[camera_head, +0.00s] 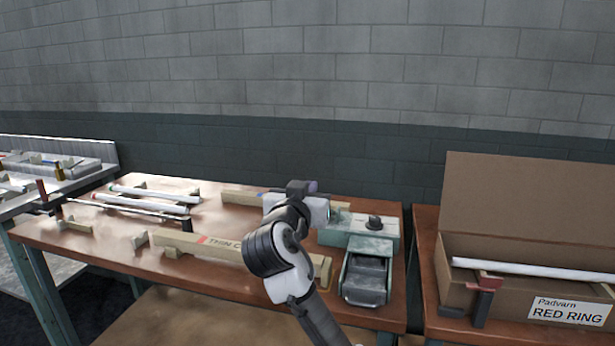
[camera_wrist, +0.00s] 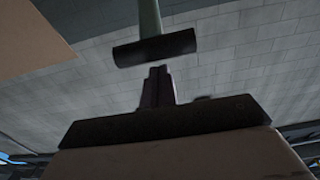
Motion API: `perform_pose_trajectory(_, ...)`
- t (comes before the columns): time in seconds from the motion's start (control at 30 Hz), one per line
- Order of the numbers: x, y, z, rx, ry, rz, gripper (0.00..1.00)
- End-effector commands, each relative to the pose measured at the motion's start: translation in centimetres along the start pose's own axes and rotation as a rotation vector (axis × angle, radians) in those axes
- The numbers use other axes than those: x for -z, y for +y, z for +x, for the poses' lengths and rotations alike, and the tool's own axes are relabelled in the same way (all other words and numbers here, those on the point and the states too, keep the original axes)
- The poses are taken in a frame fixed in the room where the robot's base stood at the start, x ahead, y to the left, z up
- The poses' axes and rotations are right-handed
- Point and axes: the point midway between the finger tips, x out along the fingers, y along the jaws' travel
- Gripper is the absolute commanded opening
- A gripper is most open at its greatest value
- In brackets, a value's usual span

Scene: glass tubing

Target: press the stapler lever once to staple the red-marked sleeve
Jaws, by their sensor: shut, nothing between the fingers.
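A grey-green machine (camera_head: 378,232), which looks like the stapler, stands at the right end of the wooden table. A dark knob sits on its top, and a dark tray-like part lies in front of it. My arm covers its left side in the head view. In the wrist view, a black crossbar on a green stem (camera_wrist: 153,47), probably the lever, is just beyond my gripper (camera_wrist: 158,78). My gripper is shut and empty, with a visible gap to the crossbar. I cannot make out a red-marked sleeve at the machine.
A cardboard box (camera_head: 571,310) labelled "RED RING" stands at the right, with a white tube (camera_head: 530,269) across it and a red and black bracket (camera_head: 485,292) at its front. White tubes (camera_head: 150,205) lie on holders at the left.

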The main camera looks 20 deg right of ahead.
Motion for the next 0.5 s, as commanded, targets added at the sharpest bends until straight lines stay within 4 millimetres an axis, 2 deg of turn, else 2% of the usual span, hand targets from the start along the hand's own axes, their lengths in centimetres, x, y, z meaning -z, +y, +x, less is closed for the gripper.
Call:
perform_pose_trajectory(0.13,-0.63,0.01,-0.28,0.000,0.000,0.000,0.00)
perform_pose_trajectory(0.5,-0.77,-0.02,-0.33,0.001,0.002,0.000,0.00)
